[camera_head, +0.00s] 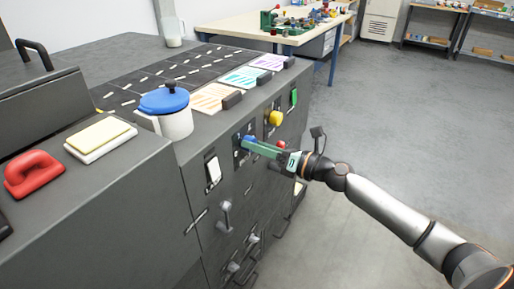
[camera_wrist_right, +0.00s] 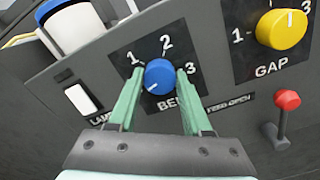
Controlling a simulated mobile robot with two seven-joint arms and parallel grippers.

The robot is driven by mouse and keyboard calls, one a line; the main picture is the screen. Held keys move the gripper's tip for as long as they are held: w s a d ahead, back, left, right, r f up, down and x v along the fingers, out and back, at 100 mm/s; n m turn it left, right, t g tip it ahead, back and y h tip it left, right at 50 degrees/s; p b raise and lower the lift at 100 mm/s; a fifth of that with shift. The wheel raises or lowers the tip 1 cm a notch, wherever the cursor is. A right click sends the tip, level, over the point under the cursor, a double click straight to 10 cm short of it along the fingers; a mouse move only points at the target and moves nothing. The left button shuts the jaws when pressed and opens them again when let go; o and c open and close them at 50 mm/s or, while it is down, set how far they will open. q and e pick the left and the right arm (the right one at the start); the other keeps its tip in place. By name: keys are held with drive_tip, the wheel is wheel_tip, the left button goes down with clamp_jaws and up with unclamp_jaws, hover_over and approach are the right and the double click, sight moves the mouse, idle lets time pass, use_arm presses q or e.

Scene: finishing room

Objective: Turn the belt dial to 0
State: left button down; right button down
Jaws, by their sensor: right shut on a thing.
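The blue belt dial (camera_wrist_right: 159,76) sits on a black plate with the numbers 1, 2 and 3 showing around it. Its white mark points to the lower left, below the 1. The plate there is covered by a green finger, so I see no 0. My right gripper (camera_wrist_right: 159,80) is shut on the dial, one finger on each side. In the head view the right gripper (camera_head: 257,146) reaches the front panel from the right, and the dial (camera_head: 246,140) shows partly at its fingertips. My left gripper is not in view.
The yellow gap dial (camera_wrist_right: 281,29) is to the right of the belt dial, above a red-knobbed lever (camera_wrist_right: 287,100). A white rocker switch (camera_wrist_right: 82,100) is to the left. A white pot with a blue lid (camera_head: 172,122) stands on the machine top above. Open floor lies to the right.

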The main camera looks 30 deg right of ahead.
idle(0.4)
drive_tip(key=shift+c, duration=1.7)
unclamp_jaws()
drive_tip(key=b+v, duration=0.1)
drive_tip(key=v, duration=1.1)
drive_tip(key=shift+s+d, duration=0.15)
drive_tip(key=shift+s, duration=0.05)
